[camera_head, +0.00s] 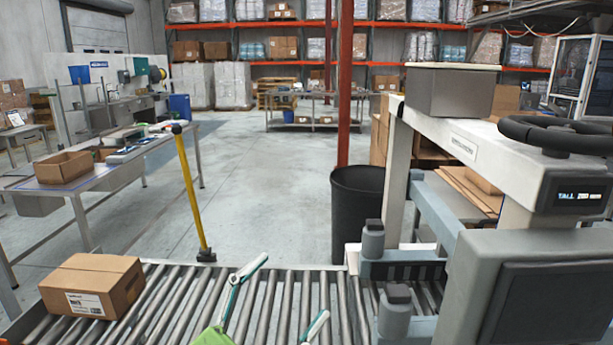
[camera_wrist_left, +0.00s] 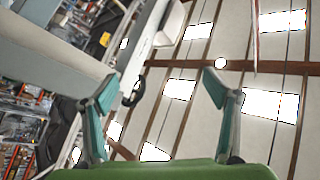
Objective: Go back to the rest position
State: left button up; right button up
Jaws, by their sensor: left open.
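My left gripper (camera_head: 293,288) shows at the bottom middle of the head view, above the roller conveyor (camera_head: 180,297). Its green body is partly cut off by the lower edge, and its two fingers are spread apart with nothing between them. In the left wrist view the open fingers (camera_wrist_left: 156,84) point up toward the ceiling, and the gap is empty. My right gripper is not in view. A closed cardboard box (camera_head: 92,287) with a white label sits on the rollers at the left, clear of the gripper.
A grey machine (camera_head: 450,140) with a "TALL" display (camera_head: 580,196) spans the conveyor at the right. A black bin (camera_head: 357,215) and a yellow post (camera_head: 190,190) stand behind the rollers. A workbench (camera_head: 100,180) with an open box (camera_head: 65,168) is at left.

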pick_arm(q)
jog(key=w+a+f+n+t+y, duration=0.3)
jog(key=w+a+f+n+y, duration=0.15)
jog(key=a+n+y, duration=0.4)
jog(key=s+a+f+n+g+y, duration=0.2)
jog(key=a+f+n+y, duration=0.15)
jog(key=f, duration=0.45)
jog(key=s+a+f+n+g+y, duration=0.25)
jog(key=a+f+y, duration=0.2)
jog(key=f, duration=0.35)
jog(key=s+f+g, duration=0.6)
jog(key=s+f, duration=0.3)
jog(key=s, duration=0.3)
jog(key=s+f+g, duration=0.5)
jog(key=s+f, duration=0.4)
jog(key=s, duration=0.2)
notch_tip(320, 180, down, 24)
jog(key=s+g, duration=0.2)
jog(key=s+a+f, duration=0.2)
jog(key=s+f, duration=0.6)
jog(key=s+a+f, duration=0.2)
jog(key=s+f, duration=0.6)
jog(key=s, duration=0.1)
jog(key=shift+f+m+g, duration=0.35)
jog(key=shift+f+m, duration=0.05)
jog(key=shift+m, duration=0.05)
